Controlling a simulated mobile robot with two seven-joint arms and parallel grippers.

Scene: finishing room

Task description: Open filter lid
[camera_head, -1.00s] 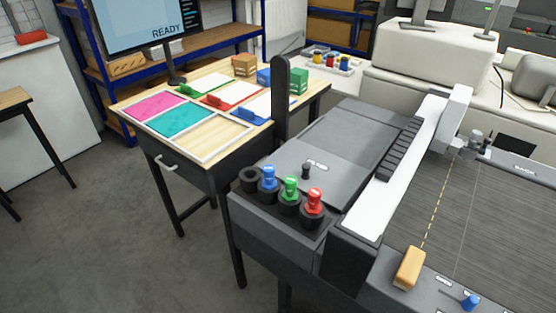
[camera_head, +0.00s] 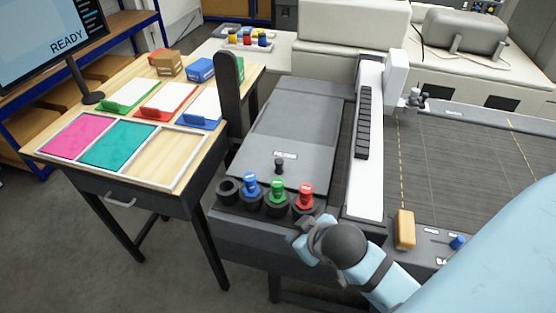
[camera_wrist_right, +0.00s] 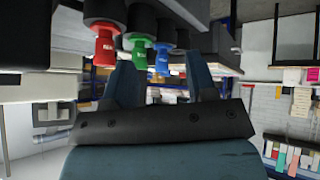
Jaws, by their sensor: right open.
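The grey filter lid (camera_head: 262,170) lies flat and shut on top of the machine's left housing. A small black knob (camera_head: 279,166) stands near its front edge, beside a small label. My right gripper (camera_head: 303,232) is in front of the housing, below the bottle row and apart from the knob. In the right wrist view the gripper (camera_wrist_right: 163,75) has its two fingers spread with nothing seen held between them. The lid and knob cannot be made out in that view. My left gripper is not in view.
Blue (camera_head: 251,186), green (camera_head: 277,191) and red (camera_head: 305,195) bottles stand in black holders between my right gripper and the lid. A tall black post (camera_head: 229,95) rises left of the lid. A white rail (camera_head: 367,150) runs along its right. A table (camera_head: 125,80) holds coloured trays.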

